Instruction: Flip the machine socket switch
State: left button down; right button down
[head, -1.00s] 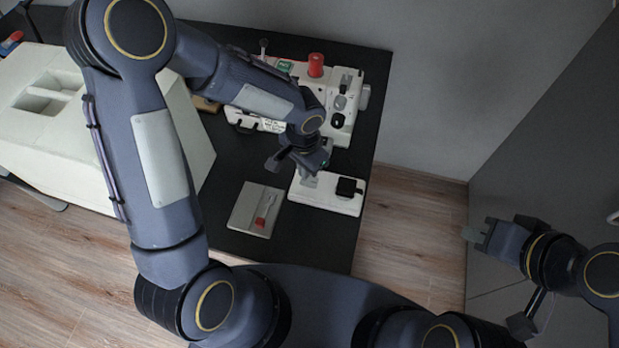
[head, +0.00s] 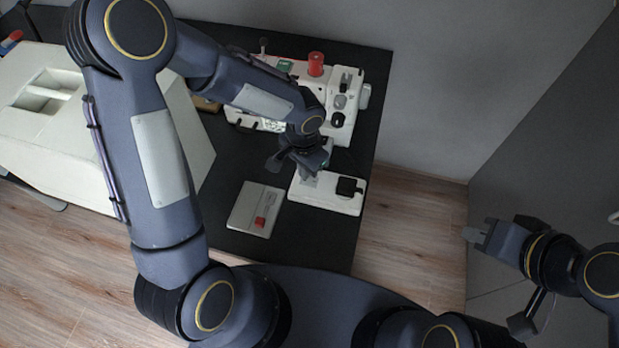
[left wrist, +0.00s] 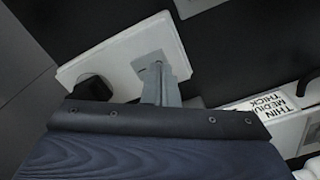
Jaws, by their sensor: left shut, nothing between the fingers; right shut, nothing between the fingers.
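The white socket block (head: 320,199) lies on the black table in front of the white sewing machine (head: 345,120). A black plug (head: 350,187) sits on its right part. My left gripper (head: 311,178) is shut and empty, pointing down over the left part of the block. In the left wrist view, the closed fingers (left wrist: 158,82) are over the white block (left wrist: 115,60), with the black plug (left wrist: 92,88) beside them. I cannot make out the switch or tell whether the fingertips touch the block. My right gripper (head: 476,236) is shut and empty, off to the right, away from the table.
A grey plate (head: 245,211) with a small red item (head: 260,221) lies left of the block. A red spool (head: 316,63) stands on the machine. A large pale box (head: 45,140) is at the left. Black tabletop (head: 228,165) is bare between the box and the block.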

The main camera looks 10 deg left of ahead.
pick_arm(q)
jog(key=shift+f+b, duration=1.2)
jog(key=shift+f, duration=0.3)
jog(key=shift+f+b, duration=0.9)
jog(key=shift+b, duration=0.4)
jog(key=shift+w+r, duration=0.1)
jog(key=shift+r, duration=0.05)
dwell(0.6)
jog(key=shift+r+p, duration=1.8)
jog(key=shift+r, duration=0.25)
jog(key=shift+s+r+p, duration=0.3)
jog(key=shift+r+p, duration=0.3)
jog(key=shift+r, duration=0.6)
jog(key=shift+w+r+p, duration=0.15)
jog(key=shift+p, duration=0.2)
